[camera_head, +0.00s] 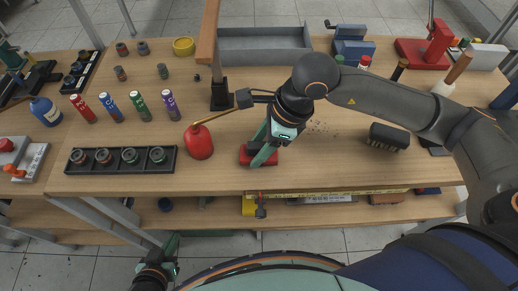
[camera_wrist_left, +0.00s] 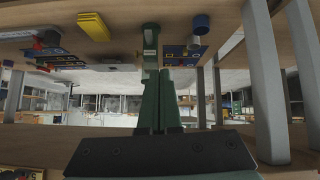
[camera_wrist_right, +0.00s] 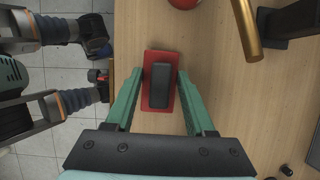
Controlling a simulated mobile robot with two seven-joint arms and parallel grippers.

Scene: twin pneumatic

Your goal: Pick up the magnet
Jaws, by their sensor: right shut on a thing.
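The magnet (camera_wrist_right: 160,85), a red plate with a dark raised block on it, is between the fingers of my right gripper (camera_wrist_right: 158,88) in the right wrist view. In the head view the magnet (camera_head: 246,154) shows at the bench's front part, partly hidden by my right gripper (camera_head: 263,157). The right fingers are shut on its two sides. I cannot tell whether it touches the bench. My left gripper (camera_head: 172,244) is low, in front of the bench and away from the magnet. Its fingers are together and empty in the left wrist view (camera_wrist_left: 160,95).
A red oil can (camera_head: 198,142) with a long brass spout stands just left of the magnet. A dark rack (camera_head: 122,160) with several round parts lies further left. A dark brush-like block (camera_head: 389,137) lies right. A lower shelf (camera_head: 330,211) runs below.

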